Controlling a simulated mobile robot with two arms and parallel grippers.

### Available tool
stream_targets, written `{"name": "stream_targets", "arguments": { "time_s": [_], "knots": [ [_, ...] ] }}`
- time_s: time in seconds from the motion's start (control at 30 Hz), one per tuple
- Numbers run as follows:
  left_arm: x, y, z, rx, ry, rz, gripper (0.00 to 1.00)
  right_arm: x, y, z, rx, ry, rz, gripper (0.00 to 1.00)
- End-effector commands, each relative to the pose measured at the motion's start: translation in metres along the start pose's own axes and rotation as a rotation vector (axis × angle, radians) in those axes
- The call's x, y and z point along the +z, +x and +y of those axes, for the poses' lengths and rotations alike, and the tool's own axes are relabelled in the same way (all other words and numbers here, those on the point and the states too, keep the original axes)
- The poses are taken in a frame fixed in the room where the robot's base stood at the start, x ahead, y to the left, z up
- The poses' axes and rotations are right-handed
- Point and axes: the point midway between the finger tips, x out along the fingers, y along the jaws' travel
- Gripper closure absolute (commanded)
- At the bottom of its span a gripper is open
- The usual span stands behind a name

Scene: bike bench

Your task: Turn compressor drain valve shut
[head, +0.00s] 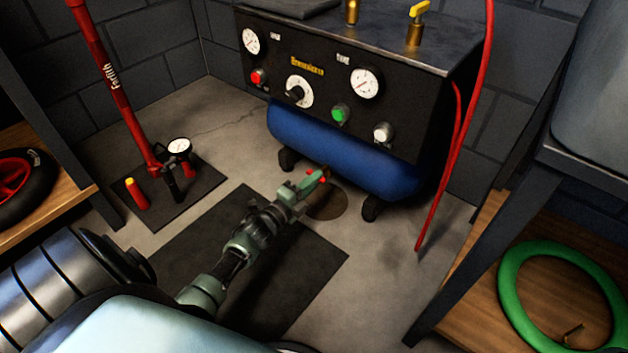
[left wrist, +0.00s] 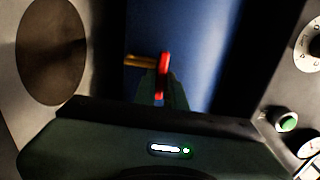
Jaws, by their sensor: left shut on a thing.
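The compressor has a blue tank (head: 345,150) under a black panel. Its drain valve shows as a small red handle (head: 323,179) low at the tank's underside. In the left wrist view the red handle (left wrist: 164,66) stands beside a brass stem (left wrist: 138,61), against the blue tank (left wrist: 215,45). My left gripper (head: 313,185) reaches under the front of the tank. Its dark green fingers (left wrist: 162,95) are shut on the red handle, one on each side. The fingers hide part of the handle. My right gripper is not in view.
A dark round stain (head: 327,203) lies on the floor below the valve. A red hose (head: 460,140) hangs at the compressor's right. A red floor pump (head: 115,90) stands at the left. A wooden shelf with a green tyre (head: 513,300) is at the right.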

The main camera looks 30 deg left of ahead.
Motion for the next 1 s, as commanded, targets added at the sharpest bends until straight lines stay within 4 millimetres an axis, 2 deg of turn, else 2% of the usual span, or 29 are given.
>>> {"name": "stream_targets", "arguments": {
  "time_s": [0.17, 0.2, 0.27, 0.57, 0.67, 1.0],
  "knots": [
    [-0.001, 0.0, 0.001, 0.003, 0.003, 0.001, 1.0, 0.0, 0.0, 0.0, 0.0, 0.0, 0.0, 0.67],
    [-0.001, 0.0, 0.001, 0.003, 0.003, 0.001, 0.81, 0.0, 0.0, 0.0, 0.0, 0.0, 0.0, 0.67],
    [0.0, 0.0, 0.001, 0.002, 0.003, 0.001, 0.67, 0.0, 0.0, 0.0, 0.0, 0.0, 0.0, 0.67],
    [0.0, -0.001, 0.0, 0.001, 0.001, 0.0, 0.67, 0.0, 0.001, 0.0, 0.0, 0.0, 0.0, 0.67],
    [0.0, -0.007, -0.001, 0.003, -0.001, -0.001, 0.67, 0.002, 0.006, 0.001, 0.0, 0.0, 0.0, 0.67],
    [-0.001, -0.063, -0.002, 0.005, -0.001, 0.0, 0.67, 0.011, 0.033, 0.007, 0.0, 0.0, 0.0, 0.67]
  ]
}}
